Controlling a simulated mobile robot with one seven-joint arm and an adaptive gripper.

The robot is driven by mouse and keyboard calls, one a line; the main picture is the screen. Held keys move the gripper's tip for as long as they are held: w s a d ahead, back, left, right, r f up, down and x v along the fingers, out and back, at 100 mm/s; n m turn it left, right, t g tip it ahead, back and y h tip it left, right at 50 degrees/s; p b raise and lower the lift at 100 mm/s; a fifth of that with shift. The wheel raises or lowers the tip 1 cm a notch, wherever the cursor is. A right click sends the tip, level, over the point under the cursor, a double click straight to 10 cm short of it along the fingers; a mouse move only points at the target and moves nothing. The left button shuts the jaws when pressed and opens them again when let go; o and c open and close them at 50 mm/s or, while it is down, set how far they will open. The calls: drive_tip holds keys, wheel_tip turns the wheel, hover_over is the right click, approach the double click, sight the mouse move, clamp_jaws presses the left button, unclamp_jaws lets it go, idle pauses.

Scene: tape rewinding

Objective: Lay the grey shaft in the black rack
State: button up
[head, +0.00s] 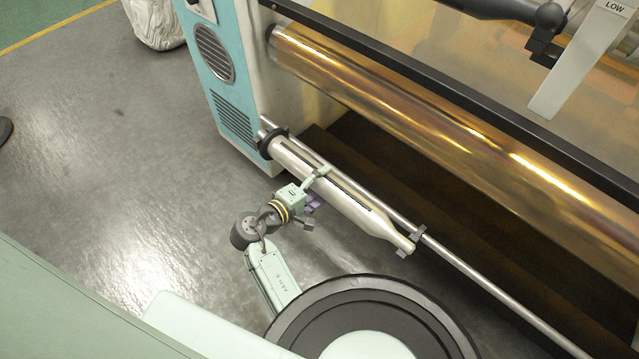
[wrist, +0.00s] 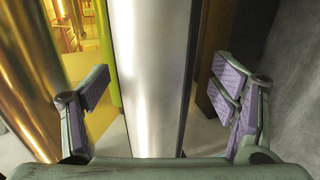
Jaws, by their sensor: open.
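The grey shaft (head: 345,199) is a long pale roller with a tapered lower right end. It lies along the rail on the machine's near side. Its upper left end is at one black holder of the rack (head: 270,143), and its tapered end is at the other holder (head: 416,235). It appears to rest in both, though the contact is partly hidden. My gripper (head: 315,186) is at the shaft's middle. In the wrist view the shaft (wrist: 154,60) runs between my open fingers (wrist: 161,88), with a gap on each side.
A thin steel rail (head: 480,277) runs behind the shaft. The machine's large golden roll (head: 440,150) and a black bar (head: 430,85) lie beyond it. A teal and white cabinet (head: 222,85) stands at the upper left. Grey floor (head: 110,170) is clear at left.

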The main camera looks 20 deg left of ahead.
drive_tip(key=v, duration=1.2)
drive_tip(key=shift+r, duration=0.15)
